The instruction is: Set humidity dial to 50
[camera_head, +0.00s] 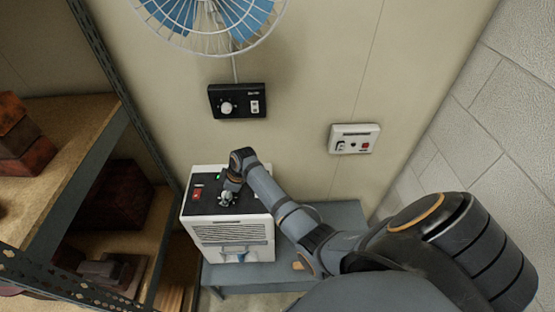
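A white dehumidifier-like unit (234,232) with a black top panel (207,206) stands on a low grey table. The panel has a red switch (197,194), a small green light (218,177) and a grey knob (226,198), which seems to be the humidity dial. My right arm comes in from the right, and its gripper (230,188) points down at the knob. The gripper is small here and partly hides the knob. I cannot tell whether its fingers touch or grip it. The dial's marks and setting are unreadable. My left gripper is not in view.
The grey table (258,277) has some free room at right. A black wall control (237,101) with a white knob and a white socket panel (353,138) are on the wall. A blue-bladed fan (212,20) hangs above. A loaded shelf (110,119) stands close at left.

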